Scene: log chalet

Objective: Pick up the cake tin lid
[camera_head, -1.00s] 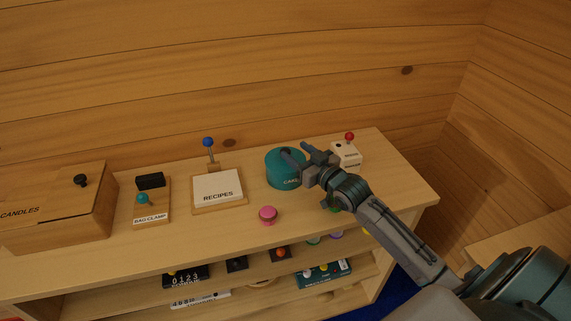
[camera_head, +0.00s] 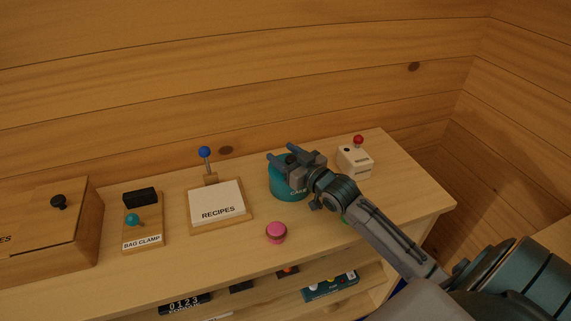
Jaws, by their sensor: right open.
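My left gripper is not in view.
A pink knob (camera_head: 276,232) sits in front of the tin. A white box with a red-topped lever (camera_head: 355,161) stands close on the right. A log wall is behind.

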